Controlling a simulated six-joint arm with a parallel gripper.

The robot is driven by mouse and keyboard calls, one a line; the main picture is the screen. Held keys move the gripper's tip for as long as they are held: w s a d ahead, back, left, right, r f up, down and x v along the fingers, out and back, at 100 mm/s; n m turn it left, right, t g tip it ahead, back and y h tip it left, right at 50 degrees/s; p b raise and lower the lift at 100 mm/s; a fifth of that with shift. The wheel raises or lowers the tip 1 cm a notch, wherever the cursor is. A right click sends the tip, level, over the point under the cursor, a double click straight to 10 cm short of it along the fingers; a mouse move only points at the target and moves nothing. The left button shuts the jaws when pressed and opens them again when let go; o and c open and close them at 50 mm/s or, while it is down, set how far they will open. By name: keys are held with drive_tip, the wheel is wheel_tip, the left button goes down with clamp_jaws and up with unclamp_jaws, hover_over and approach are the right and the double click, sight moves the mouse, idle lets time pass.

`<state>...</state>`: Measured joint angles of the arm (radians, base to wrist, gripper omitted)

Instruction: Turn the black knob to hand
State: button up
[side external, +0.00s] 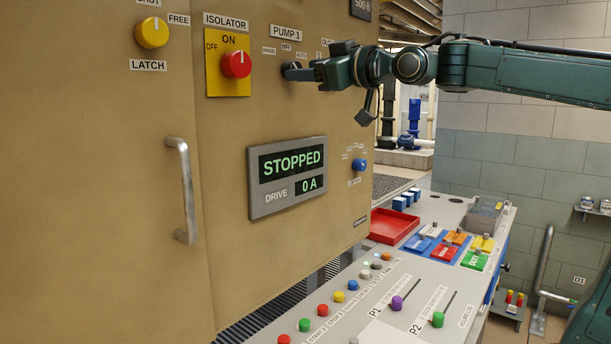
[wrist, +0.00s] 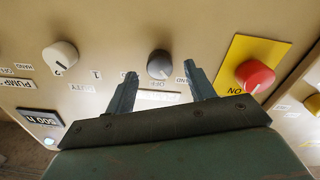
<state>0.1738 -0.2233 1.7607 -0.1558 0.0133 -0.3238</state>
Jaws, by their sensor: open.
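The black knob (wrist: 159,64) shows dark grey and round on the beige panel in the wrist view, with the labels HAND and OFF beside it. Its pointer is too small to read surely. In the side external view the knob (side external: 289,68) is partly hidden by my gripper, under the PUMP 1 label (side external: 287,32). My gripper (wrist: 160,73) is open, with one finger to each side of the knob in the wrist view and the knob just beyond the tips. It looks empty. In the side external view my gripper (side external: 303,73) is close to the panel at the knob; contact cannot be told.
A red isolator knob (side external: 236,65) on a yellow plate is left of the black knob. A pale knob (wrist: 60,55) is on its other side. The display (side external: 288,176) reads STOPPED and 0 A. A door handle (side external: 183,190) sticks out lower left.

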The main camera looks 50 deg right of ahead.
drive_tip(key=s, duration=1.1)
drive_tip(key=shift+s+a+f, duration=0.1)
drive_tip(key=shift+f, duration=0.05)
